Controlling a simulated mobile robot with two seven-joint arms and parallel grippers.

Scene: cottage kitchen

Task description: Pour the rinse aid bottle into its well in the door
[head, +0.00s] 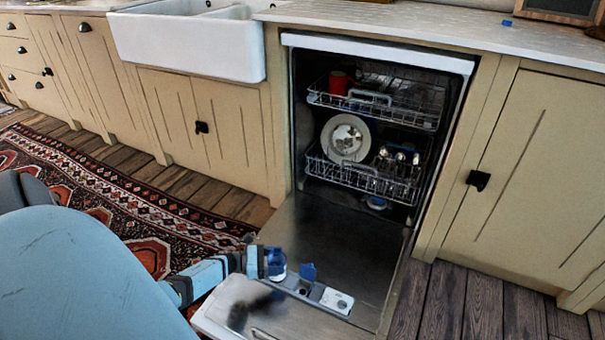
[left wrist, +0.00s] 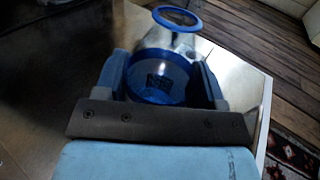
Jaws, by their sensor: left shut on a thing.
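The rinse aid bottle, small and blue with a clear part (head: 277,266), is just above the near part of the dishwasher's open door (head: 330,245). My left gripper (head: 264,263) is shut on it from the left. In the left wrist view the bottle (left wrist: 160,78) sits between the two fingers of my left gripper (left wrist: 165,85); a blue ring (left wrist: 178,18) shows at its far end. The dispenser panel (head: 315,291) is set in the door, with a small blue raised flap (head: 308,272) right of the bottle. The well's opening is too small to make out. My right gripper is not in view.
The dishwasher racks hold a red mug (head: 338,82) and a white plate (head: 346,138). A white and grey unit (head: 337,300) is at the panel's right end. Cabinets stand on both sides. A patterned rug (head: 130,205) lies at left.

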